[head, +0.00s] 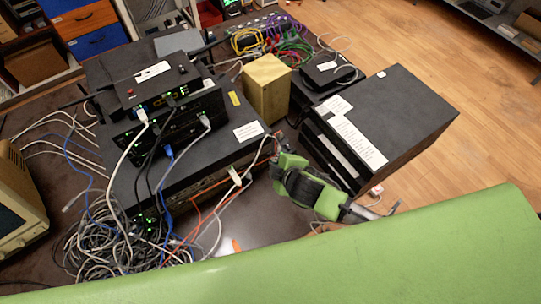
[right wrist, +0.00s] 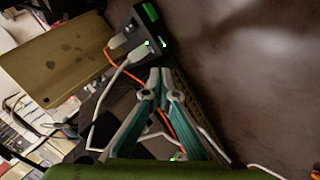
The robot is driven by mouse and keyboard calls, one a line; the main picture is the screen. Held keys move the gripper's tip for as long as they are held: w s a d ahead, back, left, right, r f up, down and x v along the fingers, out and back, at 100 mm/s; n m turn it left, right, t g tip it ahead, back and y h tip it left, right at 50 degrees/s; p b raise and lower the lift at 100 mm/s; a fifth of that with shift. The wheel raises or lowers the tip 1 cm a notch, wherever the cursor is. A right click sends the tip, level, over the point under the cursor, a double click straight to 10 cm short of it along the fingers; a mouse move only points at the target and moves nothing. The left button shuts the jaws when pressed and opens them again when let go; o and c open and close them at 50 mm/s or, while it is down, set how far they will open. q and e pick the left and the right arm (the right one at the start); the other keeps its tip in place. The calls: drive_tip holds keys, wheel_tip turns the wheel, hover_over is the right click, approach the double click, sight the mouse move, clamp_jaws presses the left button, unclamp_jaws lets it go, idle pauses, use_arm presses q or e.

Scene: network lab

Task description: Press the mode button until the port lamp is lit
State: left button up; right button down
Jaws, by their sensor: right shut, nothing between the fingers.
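My right gripper (head: 281,152) is at the right front end of the large black rack unit (head: 190,160). In the right wrist view its fingertips (right wrist: 160,74) are together and empty. Just beyond them is a black front strip (right wrist: 140,38) with pale plugs, orange and white cables and small lit green lamps. The fingertips appear apart from it, though the gap is hard to judge. I cannot tell which part is the mode button or which lamp is the port lamp. My left gripper is not in view.
A yellowish box (head: 267,88) stands behind my right gripper. A large black case (head: 395,125) with white labels is to its right. Stacked network units (head: 165,110) sit at left, above a tangle of cables (head: 115,250). Some bare dark tabletop (head: 262,218) shows in front.

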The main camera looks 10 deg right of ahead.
drive_tip(key=shift+w, duration=0.15)
idle(0.4)
drive_tip(key=shift+s+d+r+p, duration=0.1)
drive_tip(key=shift+s+d+p, duration=0.05)
drive_tip(key=shift+s+p, duration=0.45)
drive_tip(key=shift+s, duration=0.15)
drive_tip(key=shift+s+d+p, duration=0.3)
drive_tip(key=shift+s, duration=0.5)
drive_tip(key=shift+s+d+p, duration=0.3)
drive_tip(key=shift+s+d, duration=0.05)
drive_tip(key=shift+s, duration=0.4)
drive_tip(key=shift+s+d+p, duration=0.3)
drive_tip(key=shift+s, duration=0.5)
